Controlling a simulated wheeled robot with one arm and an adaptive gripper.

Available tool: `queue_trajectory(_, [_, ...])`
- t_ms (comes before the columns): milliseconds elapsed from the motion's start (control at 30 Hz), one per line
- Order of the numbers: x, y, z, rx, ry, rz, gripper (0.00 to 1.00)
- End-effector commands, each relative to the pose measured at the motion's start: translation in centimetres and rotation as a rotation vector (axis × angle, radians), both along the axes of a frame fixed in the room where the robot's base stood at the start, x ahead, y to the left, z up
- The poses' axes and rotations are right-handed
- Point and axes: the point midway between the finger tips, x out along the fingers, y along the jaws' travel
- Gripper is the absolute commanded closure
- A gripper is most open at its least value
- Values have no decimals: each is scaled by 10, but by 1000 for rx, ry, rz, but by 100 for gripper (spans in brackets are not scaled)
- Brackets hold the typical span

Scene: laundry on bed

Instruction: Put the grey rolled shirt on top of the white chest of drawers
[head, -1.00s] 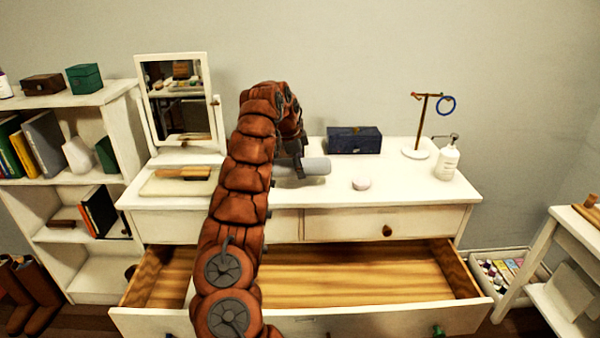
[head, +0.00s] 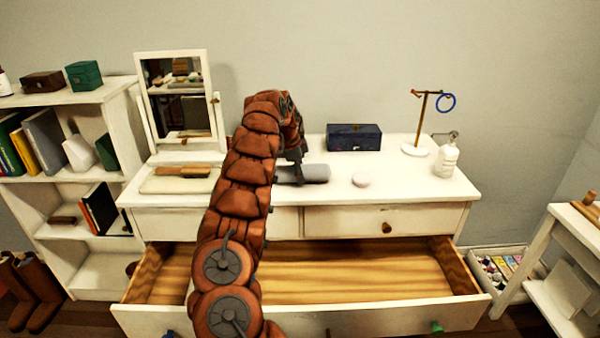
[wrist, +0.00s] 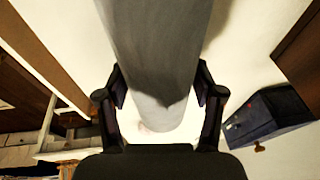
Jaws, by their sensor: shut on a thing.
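The grey rolled shirt (head: 314,173) is in my gripper (head: 292,176), at the top of the white chest of drawers (head: 410,188). In the wrist view the roll (wrist: 158,60) runs between the two fingers of my gripper (wrist: 160,95), which press on its sides. In the head view the roll lies level, low over the chest top or touching it; I cannot tell which. My arm hides its left part.
A navy box (head: 354,138) stands behind the roll, a small round pink-white item (head: 360,180) to its right. A jewellery stand (head: 420,125) and white bottle (head: 447,160) are farther right. A mirror (head: 180,98) and brush (head: 183,171) are left. The wide lower drawer (head: 350,270) is open.

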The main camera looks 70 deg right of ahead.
Motion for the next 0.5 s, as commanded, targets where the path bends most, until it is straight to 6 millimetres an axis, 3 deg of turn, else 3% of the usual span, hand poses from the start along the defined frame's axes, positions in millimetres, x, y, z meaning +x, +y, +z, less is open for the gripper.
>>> queue_trajectory(167, [0,0,-3,0,0,1,74])
queue_trajectory(200, [0,0,-3,1,1,1,30])
queue_trajectory(400, [0,0,-2,1,1,1,9])
queue_trajectory(500, [0,0,-2,1,1,1,6])
